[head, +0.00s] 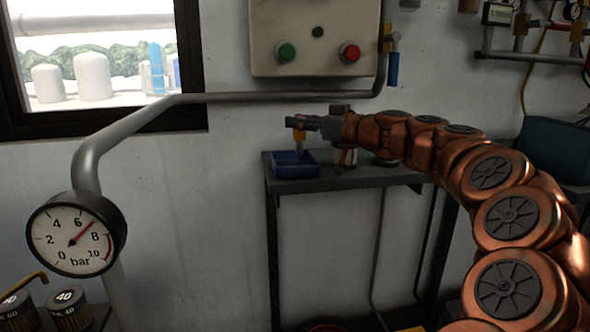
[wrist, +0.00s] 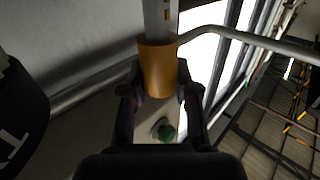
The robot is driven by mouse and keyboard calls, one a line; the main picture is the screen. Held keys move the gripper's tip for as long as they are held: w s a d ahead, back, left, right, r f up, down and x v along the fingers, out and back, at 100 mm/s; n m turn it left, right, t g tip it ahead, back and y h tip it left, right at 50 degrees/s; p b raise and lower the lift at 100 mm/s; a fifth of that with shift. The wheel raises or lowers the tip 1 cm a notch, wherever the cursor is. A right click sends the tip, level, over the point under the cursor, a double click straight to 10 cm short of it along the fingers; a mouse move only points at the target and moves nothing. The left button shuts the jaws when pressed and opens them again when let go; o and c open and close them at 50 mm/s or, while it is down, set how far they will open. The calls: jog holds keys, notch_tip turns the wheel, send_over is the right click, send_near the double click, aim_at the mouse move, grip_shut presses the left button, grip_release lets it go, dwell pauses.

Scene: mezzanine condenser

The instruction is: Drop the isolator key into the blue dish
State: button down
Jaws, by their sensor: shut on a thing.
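The isolator key (head: 299,136) looks like a small yellow piece hanging below my gripper in the head view. In the wrist view its orange-yellow part (wrist: 158,68) sits between my two fingers, with a pale metal shaft beyond it. My gripper (head: 300,122) is shut on it, at the far end of my outstretched arm. The blue dish (head: 296,171) is a square, open tray on the left end of a dark shelf table. In the head view the key shows just above the dish's back part, apart from its floor as far as I can see.
Above are a grey pipe (head: 260,97) and a control box (head: 318,65) with green and red buttons. A pressure gauge (head: 76,234) stands front left.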

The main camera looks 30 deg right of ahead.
jog(key=c, duration=0.8)
grip_release()
jog(key=shift+s+d, duration=0.1)
jog(key=v, duration=1.1)
jog(key=shift+s+d+f, duration=0.1)
jog(key=shift+s, duration=0.25)
